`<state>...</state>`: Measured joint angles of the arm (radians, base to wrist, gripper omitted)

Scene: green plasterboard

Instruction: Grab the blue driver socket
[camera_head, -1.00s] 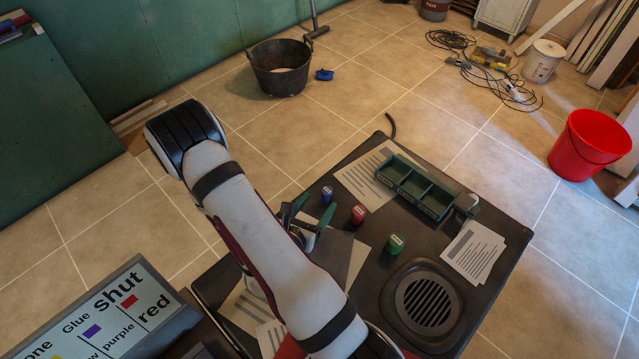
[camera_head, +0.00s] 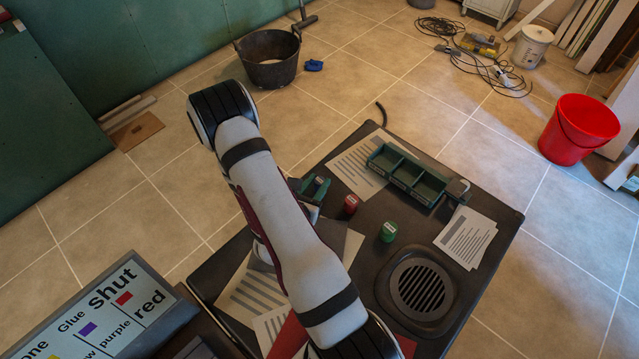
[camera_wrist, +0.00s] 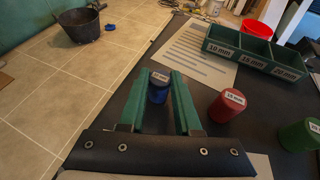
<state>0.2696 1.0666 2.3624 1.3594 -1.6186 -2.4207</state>
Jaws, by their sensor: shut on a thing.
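The blue driver socket (camera_wrist: 158,88) stands upright between the two green fingers of my gripper (camera_wrist: 160,90) in the wrist view, with a pale label on its top. My gripper is shut on it at the table top. In the head view my gripper (camera_head: 309,189) is partly hidden by my arm, and the blue socket shows only as a small dark patch between the fingers. The red socket (camera_wrist: 227,105) stands just right of my gripper. The green socket (camera_wrist: 300,135) stands further right, and it also shows in the head view (camera_head: 388,232).
A green tray (camera_head: 408,180) with three compartments and size labels sits at the table's back. Printed sheets (camera_head: 466,236) lie on the dark table. A round vent (camera_head: 421,289) is at the front right. A labelled panel (camera_head: 100,310) stands at the lower left.

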